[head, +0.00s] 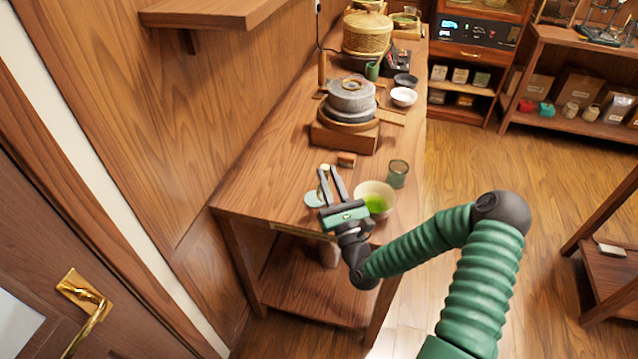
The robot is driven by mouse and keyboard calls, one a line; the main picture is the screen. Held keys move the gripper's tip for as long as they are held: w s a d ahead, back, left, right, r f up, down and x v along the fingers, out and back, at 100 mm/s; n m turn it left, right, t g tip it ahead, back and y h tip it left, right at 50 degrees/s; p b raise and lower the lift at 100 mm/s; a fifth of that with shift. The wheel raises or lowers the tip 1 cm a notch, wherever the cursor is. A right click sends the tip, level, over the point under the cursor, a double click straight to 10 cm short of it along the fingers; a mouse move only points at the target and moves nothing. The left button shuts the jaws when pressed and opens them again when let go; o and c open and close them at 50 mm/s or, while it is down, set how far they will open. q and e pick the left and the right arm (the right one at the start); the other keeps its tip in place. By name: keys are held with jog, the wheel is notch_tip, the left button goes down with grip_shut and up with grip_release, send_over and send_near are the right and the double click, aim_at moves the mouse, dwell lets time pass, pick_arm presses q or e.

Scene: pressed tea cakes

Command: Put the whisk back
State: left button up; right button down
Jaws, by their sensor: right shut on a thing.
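My right gripper (329,173) is over the near end of the wooden table, its fingers pointing away from me. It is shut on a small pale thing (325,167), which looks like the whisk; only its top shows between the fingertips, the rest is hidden. A pale green round piece (313,199), perhaps the whisk's stand or a dish, is just left of the gripper and partly covered by it. A cream bowl (388,190) with bright green tea stands close to the gripper's right. My left gripper is not in view.
A dark green cup (398,173) stands behind the bowl. A small brown block (347,159) lies beyond the fingertips. Farther back are a stone mill (351,95) on a wooden base, a white bowl (403,97) and a woven steamer (367,33). The table's left front is clear.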

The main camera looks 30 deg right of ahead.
jog(key=w, duration=0.4)
jog(key=shift+f, duration=0.15)
jog(key=f, duration=0.1)
jog(key=a+f, duration=0.1)
jog(key=f, duration=0.1)
jog(key=shift+a+b, duration=0.15)
jog(key=shift+b, duration=0.15)
jog(key=shift+w+d+f, duration=0.1)
jog(key=shift+d+f, duration=0.05)
jog(key=shift+d, duration=0.2)
jog(key=c, duration=1.3)
grip_release()
jog(key=shift+d+f, duration=0.1)
jog(key=shift+d, duration=0.3)
jog(key=shift+a, duration=0.5)
jog(key=v, duration=0.4)
jog(key=b+v, duration=0.1)
jog(key=v, duration=0.6)
jog(key=shift+s+d, duration=0.25)
jog(key=shift+s, duration=0.1)
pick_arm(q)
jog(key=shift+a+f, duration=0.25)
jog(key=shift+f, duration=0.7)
pick_arm(e)
jog(key=shift+s+a, duration=0.2)
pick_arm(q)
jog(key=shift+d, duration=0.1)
